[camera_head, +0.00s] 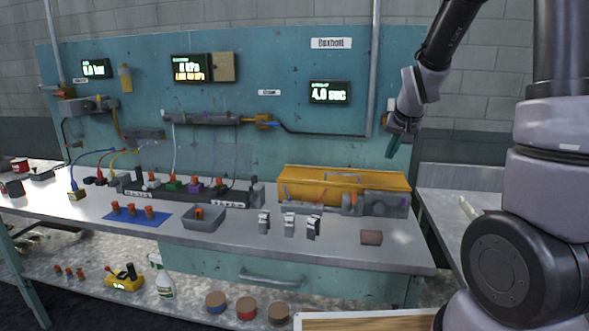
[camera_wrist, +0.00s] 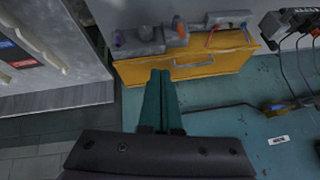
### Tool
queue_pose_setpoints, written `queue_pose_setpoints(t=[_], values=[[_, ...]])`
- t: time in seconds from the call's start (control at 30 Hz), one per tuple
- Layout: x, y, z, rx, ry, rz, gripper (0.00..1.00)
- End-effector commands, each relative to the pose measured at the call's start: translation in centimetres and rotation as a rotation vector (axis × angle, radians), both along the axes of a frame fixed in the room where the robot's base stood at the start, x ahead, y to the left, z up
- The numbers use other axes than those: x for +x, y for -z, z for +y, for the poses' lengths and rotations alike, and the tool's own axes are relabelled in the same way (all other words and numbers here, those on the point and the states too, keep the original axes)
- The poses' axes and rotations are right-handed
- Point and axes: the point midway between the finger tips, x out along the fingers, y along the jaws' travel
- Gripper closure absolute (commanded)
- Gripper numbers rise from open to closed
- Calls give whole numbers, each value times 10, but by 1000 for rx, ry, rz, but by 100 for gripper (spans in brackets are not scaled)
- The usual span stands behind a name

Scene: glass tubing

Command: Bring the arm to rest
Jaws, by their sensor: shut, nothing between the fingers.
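My gripper (camera_head: 392,145) is held in the air in front of the teal back panel, above the right end of the workbench. Its green fingers point down and are together with nothing between them. In the wrist view my gripper (camera_wrist: 165,76) shows its two fingers side by side, pointing toward the yellow case. My arm comes in from the upper right and bends down to the wrist. The gripper is apart from the bench and its objects.
The yellow case (camera_head: 345,180) with grey fittings stands at the bench's right back, below my gripper. Several metal clips (camera_head: 289,224), a grey tray (camera_head: 203,219) and a brown block (camera_head: 371,238) lie in front. A second bench (camera_head: 440,178) stands at right, across a gap.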

Motion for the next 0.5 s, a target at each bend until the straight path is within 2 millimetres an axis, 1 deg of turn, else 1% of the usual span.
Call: queue_pose_setpoints(t=[0.03, 0.1, 0.17, 0.2, 0.27, 0.3, 0.37, 0.4, 0.5], values=[[-15, -23, 0, 21, 5, -12, 100], [-37, -48, 2, 44, 4, -15, 100], [-57, -67, 4, 64, 4, -19, 100], [-71, -79, 6, 76, 2, -20, 100], [-93, -95, 8, 92, -1, -23, 100], [-107, -105, 9, 102, -3, -25, 100], [-130, -118, 12, 116, -9, -29, 100], [-145, -126, 14, 125, -12, -33, 100], [-181, -141, 19, 142, -21, -38, 100]])
